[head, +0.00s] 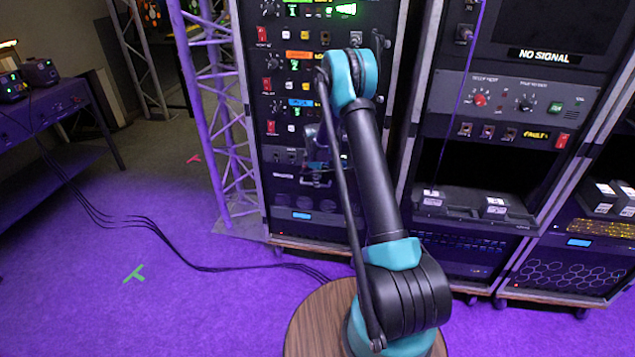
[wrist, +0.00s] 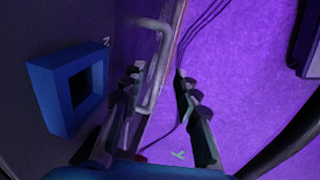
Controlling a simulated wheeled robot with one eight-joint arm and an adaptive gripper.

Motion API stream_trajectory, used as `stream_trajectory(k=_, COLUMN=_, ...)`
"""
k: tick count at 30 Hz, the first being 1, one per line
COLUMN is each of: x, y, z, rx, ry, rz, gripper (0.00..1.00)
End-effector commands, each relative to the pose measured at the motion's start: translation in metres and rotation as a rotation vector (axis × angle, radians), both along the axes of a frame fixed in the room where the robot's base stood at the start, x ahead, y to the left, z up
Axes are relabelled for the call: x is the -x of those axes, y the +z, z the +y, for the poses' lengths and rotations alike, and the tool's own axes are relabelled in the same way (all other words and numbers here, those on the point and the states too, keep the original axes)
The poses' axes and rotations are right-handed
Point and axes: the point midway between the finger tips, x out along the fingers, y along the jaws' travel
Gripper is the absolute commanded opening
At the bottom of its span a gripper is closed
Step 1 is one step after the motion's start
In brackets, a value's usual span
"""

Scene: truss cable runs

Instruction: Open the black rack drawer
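The black rack drawer front appears to be the dark panel (head: 285,197) low in the left rack, partly hidden by my arm. In the wrist view a dark grey panel face (wrist: 105,25) fills the left side, with a pale metal bar handle (wrist: 163,65) standing out from it. My gripper (wrist: 157,73) is open, its two dark fingers apart. The handle shows between the fingertips, closer to the left finger; I cannot tell whether they touch. In the head view my gripper (head: 318,178) is small and dark in front of the left rack.
A blue square frame (wrist: 48,95) sticks out from the panel left of my gripper. A purple lattice truss (head: 212,100) stands left of the rack. Another rack (head: 505,110) stands at right.

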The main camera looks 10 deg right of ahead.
Motion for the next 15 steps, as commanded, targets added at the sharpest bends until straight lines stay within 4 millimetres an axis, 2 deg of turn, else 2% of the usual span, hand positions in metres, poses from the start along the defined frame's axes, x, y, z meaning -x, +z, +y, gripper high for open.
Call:
stream_trajectory(k=6, x=-0.003, y=-0.016, z=-0.001, rx=0.000, ry=0.000, rz=0.000, gripper=0.31)
stream_trajectory(k=15, x=-0.003, y=-0.017, z=-0.001, rx=0.000, ry=0.000, rz=0.000, gripper=0.31)
